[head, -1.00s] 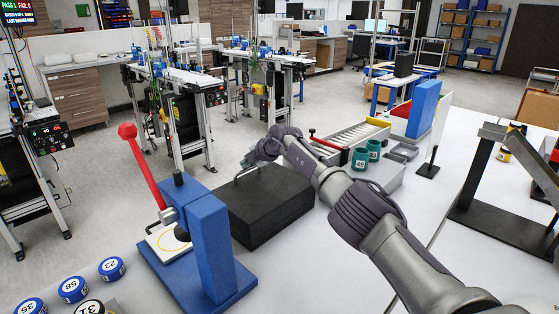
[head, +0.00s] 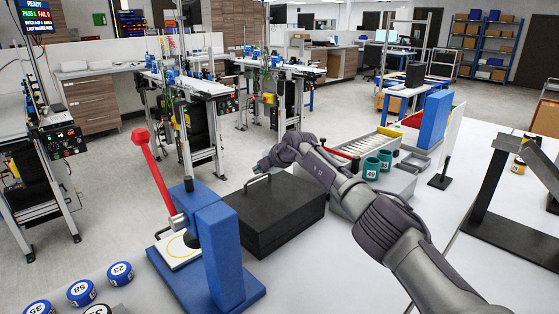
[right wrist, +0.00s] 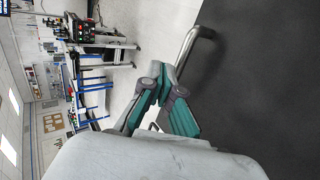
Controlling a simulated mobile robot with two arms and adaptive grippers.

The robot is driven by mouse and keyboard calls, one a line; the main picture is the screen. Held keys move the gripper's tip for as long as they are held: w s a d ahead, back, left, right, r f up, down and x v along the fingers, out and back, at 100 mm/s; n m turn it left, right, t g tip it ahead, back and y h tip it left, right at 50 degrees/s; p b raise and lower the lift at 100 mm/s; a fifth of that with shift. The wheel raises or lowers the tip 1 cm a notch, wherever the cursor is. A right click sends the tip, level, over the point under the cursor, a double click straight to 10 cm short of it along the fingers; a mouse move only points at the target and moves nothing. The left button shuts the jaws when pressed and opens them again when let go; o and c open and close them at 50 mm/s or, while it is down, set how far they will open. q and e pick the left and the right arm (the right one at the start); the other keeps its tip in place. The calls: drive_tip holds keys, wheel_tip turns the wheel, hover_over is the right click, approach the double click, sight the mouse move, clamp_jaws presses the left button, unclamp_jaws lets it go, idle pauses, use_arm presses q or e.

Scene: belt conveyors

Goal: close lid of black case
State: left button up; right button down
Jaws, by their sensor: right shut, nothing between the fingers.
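The black case (head: 275,225) stands on the white table, in the middle of the head view. Its lid (head: 285,197) lies flat over the body, with a thin seam below it. A metal handle (head: 257,179) stands on the lid's far left side; it also shows in the right wrist view (right wrist: 196,42), beside the dark lid surface (right wrist: 255,90). My right gripper (head: 262,167) is over the case's far edge, close to the handle. In the right wrist view its teal-padded fingers (right wrist: 167,100) are shut and empty, apparently just apart from the handle. My left gripper is not in view.
A blue press (head: 218,250) with a red lever (head: 147,155) stands close left of the case. Blue round pucks (head: 80,292) lie front left. Teal cups (head: 371,168) and a roller tray (head: 365,145) are to the right. A black stand (head: 500,200) is farther right.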

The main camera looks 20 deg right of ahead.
drive_tip(key=v, duration=1)
drive_tip(key=shift+s, duration=0.2)
